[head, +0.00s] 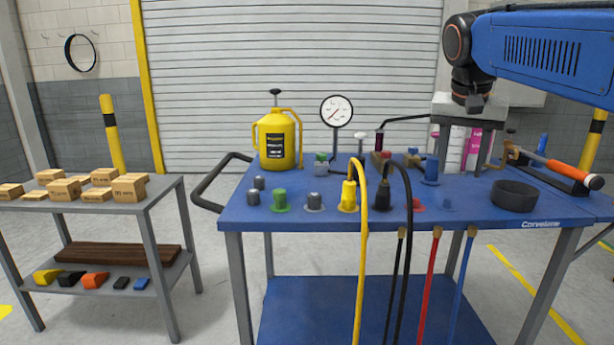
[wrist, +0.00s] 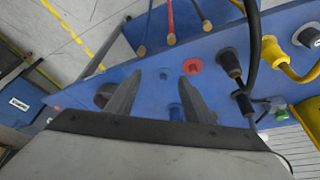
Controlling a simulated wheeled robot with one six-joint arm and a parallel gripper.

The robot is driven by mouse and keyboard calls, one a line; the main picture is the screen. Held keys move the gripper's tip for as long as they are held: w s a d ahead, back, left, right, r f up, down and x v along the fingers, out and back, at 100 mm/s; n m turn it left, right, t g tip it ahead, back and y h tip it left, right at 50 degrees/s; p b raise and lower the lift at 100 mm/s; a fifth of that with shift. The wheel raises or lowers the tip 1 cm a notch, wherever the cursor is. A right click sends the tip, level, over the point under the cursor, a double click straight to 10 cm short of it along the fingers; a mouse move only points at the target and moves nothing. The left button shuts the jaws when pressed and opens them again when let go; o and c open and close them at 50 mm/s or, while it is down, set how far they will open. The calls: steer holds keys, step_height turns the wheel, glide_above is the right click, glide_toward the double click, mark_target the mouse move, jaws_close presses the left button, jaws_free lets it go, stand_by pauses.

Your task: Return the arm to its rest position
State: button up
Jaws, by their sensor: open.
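My gripper (head: 460,172) hangs from my blue arm at the right of the head view, its fingers pointing down over the blue table (head: 300,218). In the wrist view my gripper (wrist: 160,76) has its two grey fingers spread wide, with nothing held between them. A small blue socket (wrist: 163,74) on the tabletop shows in the gap between the fingertips. A blue connector (head: 431,170) stands close to the left finger in the head view. The exact height of the fingertips above the table cannot be told.
Yellow (head: 349,196) and black (head: 387,198) cabled plugs stand left of my gripper. A black round dish (head: 513,196) and an orange-handled tool (head: 573,178) lie to the right. A yellow canister (head: 277,138) and a gauge (head: 337,111) stand further back.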

steer(key=s+a+f+n+y, duration=0.1)
steer(key=s+a+f+n, duration=0.1)
steer(key=s+f, duration=0.9)
steer(key=s+a+f+n+t+y, duration=0.1)
steer(key=s+f+n, duration=0.3)
steer(key=s+f, duration=0.8)
step_height(320, 180, down, 6)
steer(key=shift+s+a+r, duration=0.25)
steer(key=shift+s+a, duration=0.05)
steer(key=shift+a, duration=0.05)
